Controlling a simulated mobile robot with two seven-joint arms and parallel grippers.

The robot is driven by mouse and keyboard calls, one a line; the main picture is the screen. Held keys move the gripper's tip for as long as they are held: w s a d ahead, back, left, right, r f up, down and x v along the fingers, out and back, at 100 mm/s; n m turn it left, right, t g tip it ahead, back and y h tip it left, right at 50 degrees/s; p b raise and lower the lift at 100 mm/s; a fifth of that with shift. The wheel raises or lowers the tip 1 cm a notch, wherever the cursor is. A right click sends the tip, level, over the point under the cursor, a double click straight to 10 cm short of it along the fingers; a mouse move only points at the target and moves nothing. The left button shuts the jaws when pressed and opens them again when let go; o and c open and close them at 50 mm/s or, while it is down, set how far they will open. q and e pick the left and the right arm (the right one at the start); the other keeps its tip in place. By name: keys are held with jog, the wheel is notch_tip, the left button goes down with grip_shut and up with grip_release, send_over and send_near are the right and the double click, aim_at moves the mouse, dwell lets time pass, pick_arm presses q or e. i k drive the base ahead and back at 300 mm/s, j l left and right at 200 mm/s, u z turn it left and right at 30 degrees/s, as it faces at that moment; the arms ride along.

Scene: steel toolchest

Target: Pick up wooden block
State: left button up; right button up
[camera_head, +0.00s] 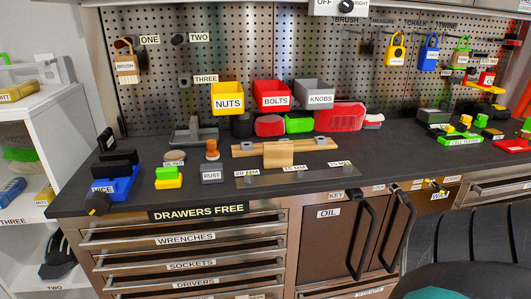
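A light wooden block (278,155) sits near the middle of the dark worktop (330,178). It touches or overlaps the front of a long, flat wooden piece (245,150) that lies crosswise behind it; I cannot tell whether they are joined. Small grey parts sit on the long piece. Neither of my grippers shows in the head view.
Yellow, red and grey bins (228,98) stand behind the block against the pegboard (200,60). A grey RUST box (211,173) and an orange-topped item (212,150) stand to its left. Labelled marks lie in front. A black slatted chair-like object (465,240) fills the lower right.

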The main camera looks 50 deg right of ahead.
aim_at(275, 154)
jog(key=z, duration=1.65)
